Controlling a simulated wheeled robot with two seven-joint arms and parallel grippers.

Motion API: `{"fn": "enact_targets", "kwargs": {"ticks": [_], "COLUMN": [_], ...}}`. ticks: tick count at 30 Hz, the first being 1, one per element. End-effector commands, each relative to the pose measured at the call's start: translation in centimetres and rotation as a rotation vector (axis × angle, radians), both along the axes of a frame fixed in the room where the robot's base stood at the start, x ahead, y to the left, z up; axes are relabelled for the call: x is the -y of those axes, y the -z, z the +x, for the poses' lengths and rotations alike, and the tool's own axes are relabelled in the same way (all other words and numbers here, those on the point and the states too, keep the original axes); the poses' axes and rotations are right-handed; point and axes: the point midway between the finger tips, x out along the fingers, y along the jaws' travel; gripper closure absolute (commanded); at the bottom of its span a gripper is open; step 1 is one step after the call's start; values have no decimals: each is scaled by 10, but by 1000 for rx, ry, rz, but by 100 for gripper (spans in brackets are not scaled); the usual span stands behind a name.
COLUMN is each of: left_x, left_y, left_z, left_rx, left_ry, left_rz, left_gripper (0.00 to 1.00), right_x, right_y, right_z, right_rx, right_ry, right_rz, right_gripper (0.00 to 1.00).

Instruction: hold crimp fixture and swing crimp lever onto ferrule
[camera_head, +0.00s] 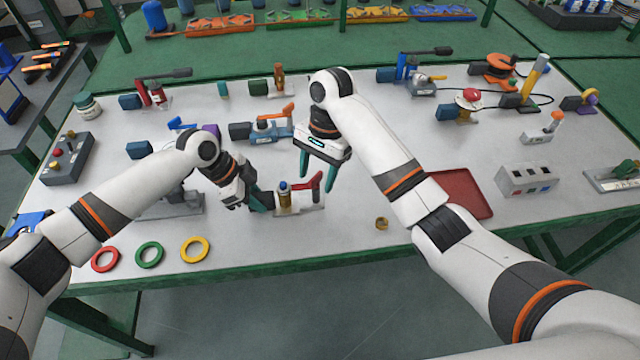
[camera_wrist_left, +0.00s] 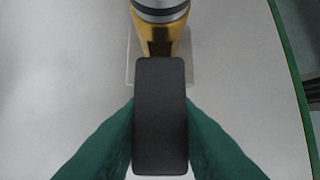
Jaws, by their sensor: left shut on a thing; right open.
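The crimp fixture (camera_head: 288,209) stands near the table's front edge, on a pale base with a dark block handle at its left. A brass ferrule post (camera_head: 283,197) with a blue and grey top rises from it; its brass body also shows in the left wrist view (camera_wrist_left: 163,38). The red crimp lever (camera_head: 314,181) is tilted up at the fixture's right side. My left gripper (camera_head: 258,200) is shut on the black handle (camera_wrist_left: 160,115), with a green finger on each side. My right gripper (camera_head: 317,182) is open above the fixture, its fingers pointing down on either side of the lever; contact cannot be told.
Red, green and yellow rings (camera_head: 149,254) lie at the front left. A small brass nut-like part (camera_head: 381,223) and a red tray (camera_head: 462,193) are to the right. Other lever fixtures (camera_head: 268,129) stand behind. The table between the brass part and tray is clear.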

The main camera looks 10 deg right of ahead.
Motion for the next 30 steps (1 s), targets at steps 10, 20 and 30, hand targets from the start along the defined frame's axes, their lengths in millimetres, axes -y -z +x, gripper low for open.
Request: {"fn": "enact_targets", "kwargs": {"ticks": [10,20,30], "left_x": [0,0,0], "left_y": [0,0,0], "left_z": [1,1,1], "left_rx": [0,1,1], "left_ry": [-2,-3,-2], "left_rz": [1,1,1], "left_gripper": [100,100,100], "right_x": [1,0,0], "right_y": [-25,-63,-70], "right_z": [1,1,0], "right_rx": [6,5,0], "right_ry": [-4,-2,-2], "right_rz": [-3,-1,1], "right_gripper": [45,45,45]}}
